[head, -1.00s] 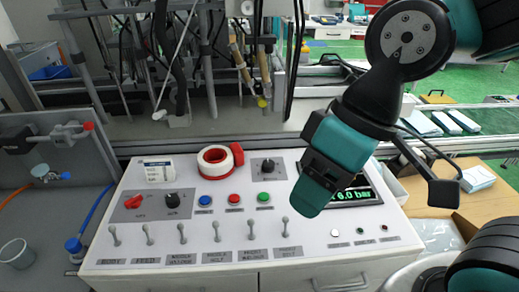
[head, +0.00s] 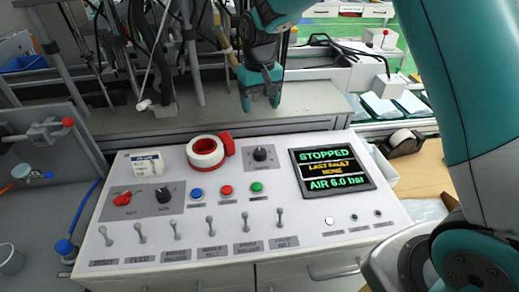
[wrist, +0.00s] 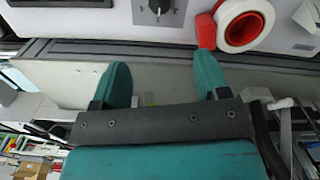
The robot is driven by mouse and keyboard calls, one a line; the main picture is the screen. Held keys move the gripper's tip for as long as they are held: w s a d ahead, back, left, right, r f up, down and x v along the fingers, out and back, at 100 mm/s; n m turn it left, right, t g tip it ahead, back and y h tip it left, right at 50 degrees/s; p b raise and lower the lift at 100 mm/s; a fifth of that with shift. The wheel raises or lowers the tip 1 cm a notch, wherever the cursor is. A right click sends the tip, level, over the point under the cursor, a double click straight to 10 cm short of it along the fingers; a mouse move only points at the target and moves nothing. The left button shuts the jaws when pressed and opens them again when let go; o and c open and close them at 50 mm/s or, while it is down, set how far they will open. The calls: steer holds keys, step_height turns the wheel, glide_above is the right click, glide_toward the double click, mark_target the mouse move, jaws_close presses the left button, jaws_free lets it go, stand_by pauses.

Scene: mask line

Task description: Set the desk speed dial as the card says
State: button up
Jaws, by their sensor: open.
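A black dial (head: 260,154) stands on a grey plate at the back of the desk panel; its label is too small to read. It also shows at the top of the wrist view (wrist: 158,7), with marks around it. A second black knob (head: 164,195) sits on the left plate; I cannot tell from labels which is the speed dial. A small white card (head: 147,165) stands at the back left, its text unreadable. My gripper (head: 261,103) is open and empty above the ledge behind the panel, apart from the dial. Its spread fingers show in the wrist view (wrist: 162,80).
A red and white tape roll (head: 206,151) lies just left of the dial. A red knob (head: 123,199), coloured buttons (head: 227,190) and several toggle levers (head: 210,225) fill the front. The screen (head: 331,171) reads STOPPED, LAST FAULT NONE, AIR 6.0 bar.

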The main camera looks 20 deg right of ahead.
mark_target(260, 151)
step_height(260, 151, down, 17)
steer(key=shift+r+p, duration=0.1)
steer(key=shift+p, duration=0.75)
steer(key=c, duration=0.9)
